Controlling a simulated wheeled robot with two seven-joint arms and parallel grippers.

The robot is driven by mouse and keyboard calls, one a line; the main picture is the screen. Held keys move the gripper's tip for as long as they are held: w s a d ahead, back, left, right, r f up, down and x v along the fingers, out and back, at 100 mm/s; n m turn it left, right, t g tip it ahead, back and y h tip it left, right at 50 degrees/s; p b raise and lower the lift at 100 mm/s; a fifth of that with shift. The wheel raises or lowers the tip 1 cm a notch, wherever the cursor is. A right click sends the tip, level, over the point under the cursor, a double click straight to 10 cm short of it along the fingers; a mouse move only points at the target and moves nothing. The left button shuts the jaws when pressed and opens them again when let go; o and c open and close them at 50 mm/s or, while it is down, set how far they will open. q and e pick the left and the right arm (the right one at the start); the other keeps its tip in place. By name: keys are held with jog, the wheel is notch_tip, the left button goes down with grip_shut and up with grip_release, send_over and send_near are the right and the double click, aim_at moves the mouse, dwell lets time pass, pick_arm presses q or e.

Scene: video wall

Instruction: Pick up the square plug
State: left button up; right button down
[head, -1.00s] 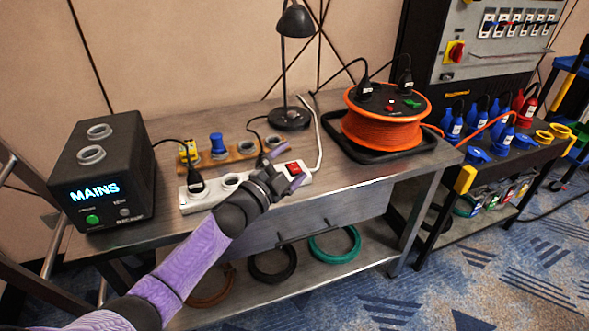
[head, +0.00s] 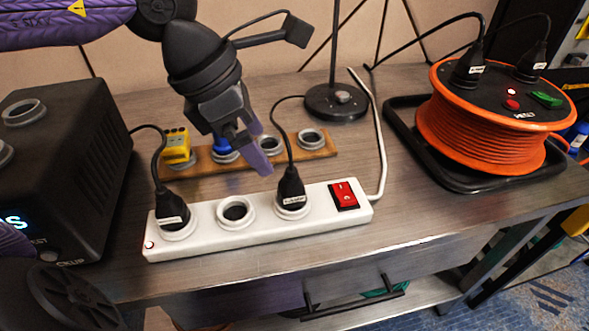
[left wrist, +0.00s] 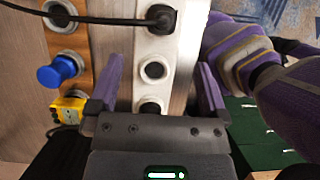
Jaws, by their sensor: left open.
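A yellow, square-bodied plug (head: 178,147) stands in the left socket of a wooden rack (head: 205,162) at the back of the table. A blue round plug (head: 224,150) stands beside it, partly hidden by my gripper. In the left wrist view the yellow plug (left wrist: 68,108) and blue plug (left wrist: 60,70) are left of the fingers. My left gripper (head: 250,150) is open and empty, pointing down above the table between the rack and the white power strip (head: 330,214). Its purple fingers (left wrist: 162,85) show either side of the strip in the wrist view. My right gripper is not seen.
Two black plugs (head: 291,190) (head: 170,212) with cords stand in the power strip, with an empty socket between them. The dark mains box (head: 75,165) is left, the lamp base (head: 336,101) behind, and the orange cable reel (head: 480,135) right.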

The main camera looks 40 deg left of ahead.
aim_at(284, 178)
pick_arm(q)
jog(key=b+x, duration=0.6)
jog(key=x, duration=0.4)
jog(key=shift+d, duration=0.15)
jog(key=shift+r, duration=0.25)
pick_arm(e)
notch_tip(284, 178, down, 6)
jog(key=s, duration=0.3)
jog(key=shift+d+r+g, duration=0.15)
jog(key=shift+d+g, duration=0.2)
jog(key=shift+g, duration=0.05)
pick_arm(q)
jog(key=c, duration=0.7)
grip_shut()
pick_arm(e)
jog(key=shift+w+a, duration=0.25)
